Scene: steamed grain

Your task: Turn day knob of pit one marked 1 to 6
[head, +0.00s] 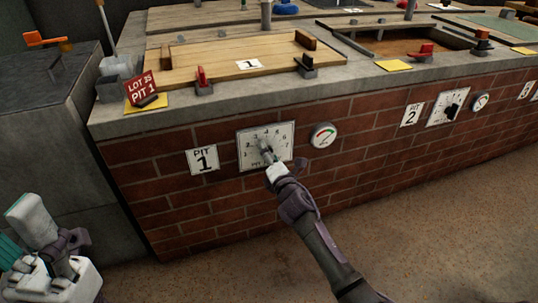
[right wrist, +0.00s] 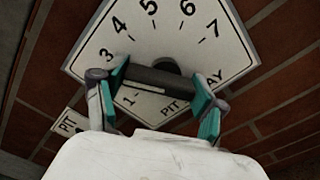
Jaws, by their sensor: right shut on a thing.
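The pit one day dial (head: 284,135) is a white plate with numbers around a dark knob (head: 265,148), on the brick wall beside the "PIT 1" sign (head: 202,160). My right gripper (head: 268,160) reaches the knob from below. In the right wrist view the dial plate (right wrist: 140,30) shows 1 and 3 to 7, and my right gripper's teal pads (right wrist: 162,85) are shut on the dark knob bar (right wrist: 165,78). Which number the knob points to is hard to tell, as the gripper covers part of it. My left gripper (head: 35,235) is at the lower left, away from the wall; its jaws are unclear.
A round gauge (head: 323,135) is just right of the dial. A similar dial (head: 448,106) belongs to pit two, beside its sign (head: 411,115). The stone ledge above holds a wooden lid (head: 225,60) and a red "LOT 35 PIT 1" card (head: 141,88). The floor in front is clear.

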